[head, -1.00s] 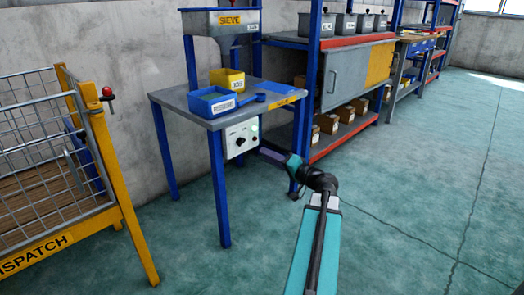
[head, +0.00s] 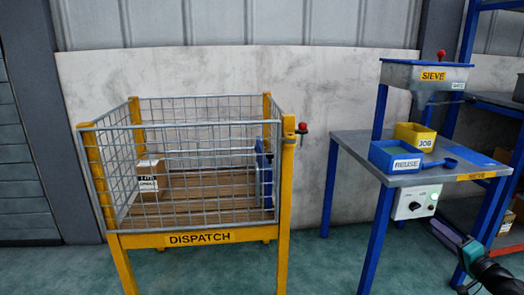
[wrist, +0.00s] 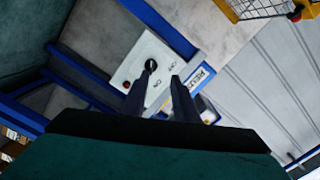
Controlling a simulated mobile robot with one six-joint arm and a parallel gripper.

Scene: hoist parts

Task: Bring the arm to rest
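My gripper (head: 443,233) is at the lower right of the head view, in front of the sieve bench (head: 345,141). Part of my arm runs out of the frame there. In the wrist view my gripper (wrist: 159,83) has its two dark fingers apart, with nothing held between them. The white control box (wrist: 150,68) with a black knob shows beyond the fingertips.
A yellow DISPATCH cage (head: 200,238) stands at left, holding a cardboard box (head: 151,181) and a blue item.

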